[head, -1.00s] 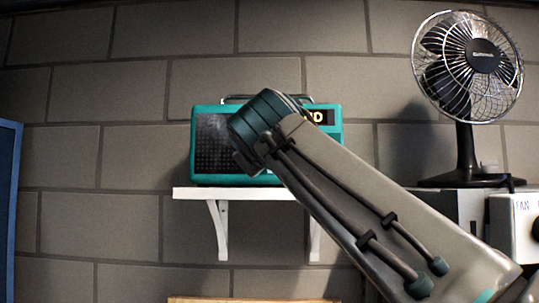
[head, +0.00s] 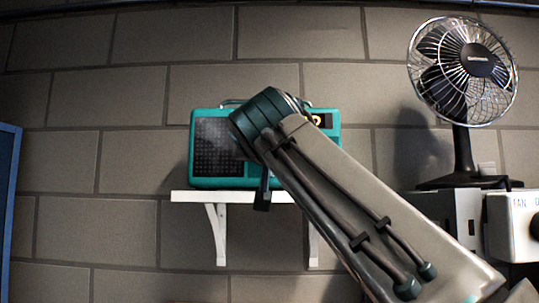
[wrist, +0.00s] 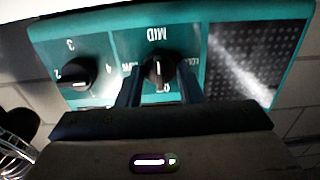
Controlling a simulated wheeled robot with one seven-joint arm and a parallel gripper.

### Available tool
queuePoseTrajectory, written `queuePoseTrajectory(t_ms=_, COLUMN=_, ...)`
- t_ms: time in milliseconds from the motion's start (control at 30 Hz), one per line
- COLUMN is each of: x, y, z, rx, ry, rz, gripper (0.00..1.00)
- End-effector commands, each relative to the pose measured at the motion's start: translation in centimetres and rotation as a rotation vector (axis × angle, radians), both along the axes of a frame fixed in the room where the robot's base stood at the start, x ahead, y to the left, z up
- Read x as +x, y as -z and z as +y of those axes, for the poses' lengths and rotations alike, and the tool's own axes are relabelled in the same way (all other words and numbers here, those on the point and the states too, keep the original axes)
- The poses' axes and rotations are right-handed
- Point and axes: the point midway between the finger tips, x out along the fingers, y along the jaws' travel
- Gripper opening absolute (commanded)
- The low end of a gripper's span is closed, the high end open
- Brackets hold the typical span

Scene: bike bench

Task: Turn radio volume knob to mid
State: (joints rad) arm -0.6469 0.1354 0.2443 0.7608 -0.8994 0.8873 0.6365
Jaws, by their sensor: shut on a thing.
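The teal radio (head: 215,182) stands on a white wall shelf, with my arm across its right half in the head view. The wrist view shows its front upside down. My gripper (wrist: 158,86) is shut on the dark volume knob (wrist: 158,70), one finger on each side. A short white mark on the knob shows upright in the picture, in line with the MID label (wrist: 157,33). A second dark knob (wrist: 76,74) with the numbers 2, 3 and 4 around it is to the left in the wrist view. The held knob is hidden in the head view.
The white shelf (head: 180,197) sits on brackets against a block wall. A desk fan (head: 463,70) stands at the right, with a white box (head: 512,220) marked FAN below it. The speaker grille (wrist: 255,60) is right of the knob in the wrist view.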

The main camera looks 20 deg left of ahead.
Motion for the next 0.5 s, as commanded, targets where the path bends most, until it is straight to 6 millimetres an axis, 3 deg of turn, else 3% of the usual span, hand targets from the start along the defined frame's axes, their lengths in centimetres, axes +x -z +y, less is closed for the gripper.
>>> queuePoseTrajectory(t_ms=500, x=0.10, y=0.29, z=0.08, rx=0.028, ry=0.001, rz=0.014, gripper=0.10)
